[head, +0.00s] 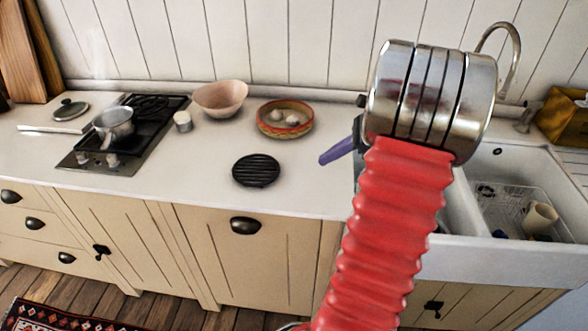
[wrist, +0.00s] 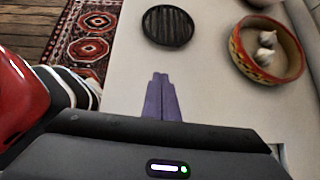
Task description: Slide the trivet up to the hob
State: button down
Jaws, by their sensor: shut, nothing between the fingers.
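The trivet (head: 256,170) is a black, round, ribbed disc lying flat on the white counter, right of the hob and in front of the bowls. It also shows at the top of the wrist view (wrist: 167,26). The hob (head: 125,130) is black with a steel front at the left of the counter, and a steaming pot (head: 114,127) stands on it. My gripper (head: 322,161) has purple fingers and is shut and empty. It is to the right of the trivet and apart from it. Its closed fingers (wrist: 161,76) point toward the trivet in the wrist view.
A small white jar (head: 183,122) and a pink bowl (head: 221,98) stand between hob and trivet, farther back. A red-rimmed bowl (head: 285,119) with garlic is behind the trivet. A sink (head: 480,205) is at right. The counter left of the trivet is clear.

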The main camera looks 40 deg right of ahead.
jog(key=x, duration=0.9)
jog(key=shift+w+a+f, duration=0.15)
jog(key=shift+f, duration=0.05)
jog(key=w+a, duration=0.1)
jog(key=w, duration=0.1)
jog(key=shift+w+a+f, duration=0.15)
jog(key=shift+w+a, duration=0.2)
jog(key=shift+a, duration=0.05)
jog(key=shift+w+a, duration=0.35)
jog(key=shift+w, duration=0.1)
